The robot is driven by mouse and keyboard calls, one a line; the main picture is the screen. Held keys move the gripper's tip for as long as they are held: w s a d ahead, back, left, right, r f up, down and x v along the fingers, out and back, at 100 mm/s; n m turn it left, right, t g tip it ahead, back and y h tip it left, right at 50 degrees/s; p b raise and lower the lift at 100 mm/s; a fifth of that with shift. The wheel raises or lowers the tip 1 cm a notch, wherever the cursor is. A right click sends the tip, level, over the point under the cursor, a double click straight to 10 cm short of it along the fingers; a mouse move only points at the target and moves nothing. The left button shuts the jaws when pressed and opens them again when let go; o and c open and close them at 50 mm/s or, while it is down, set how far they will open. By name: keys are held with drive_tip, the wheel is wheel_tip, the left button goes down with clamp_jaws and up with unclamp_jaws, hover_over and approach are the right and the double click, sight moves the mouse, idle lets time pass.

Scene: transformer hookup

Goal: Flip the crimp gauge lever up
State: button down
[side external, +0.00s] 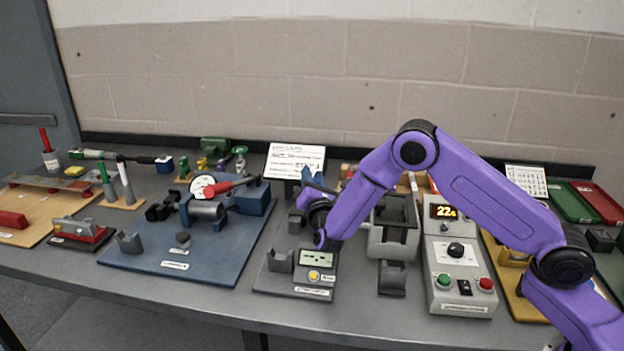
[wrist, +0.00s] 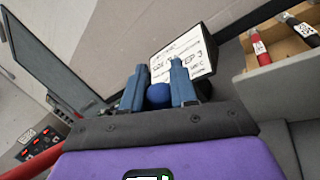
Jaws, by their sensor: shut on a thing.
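My gripper (wrist: 158,72) has two blue fingers shut on a round blue knob (wrist: 159,96) in the wrist view. The knob's stem is hidden by the gripper body, so I cannot see the lever's angle. In the side external view my gripper (side external: 312,181) is above and behind a small dark unit with a greenish display (side external: 318,258) and a yellow button. I cannot read its label, so I cannot tell whether it is the crimp gauge. The knob does not show clearly there.
A white written card (side external: 295,160) stands just behind my gripper. A blue board (side external: 160,262) with a dial and red-handled tool lies left. A grey open-topped housing (side external: 393,243) and a control box reading about 22 (side external: 458,270) stand right. Bare table shows along the front.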

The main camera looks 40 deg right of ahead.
drive_tip(key=shift+a+r, duration=0.25)
drive_tip(key=shift+r, duration=0.2)
drive_tip(key=c, duration=0.9)
unclamp_jaws()
drive_tip(key=shift+d+f, duration=0.1)
drive_tip(key=shift+f, duration=0.1)
drive_tip(key=v, duration=1.7)
drive_tip(key=shift+s, duration=0.2)
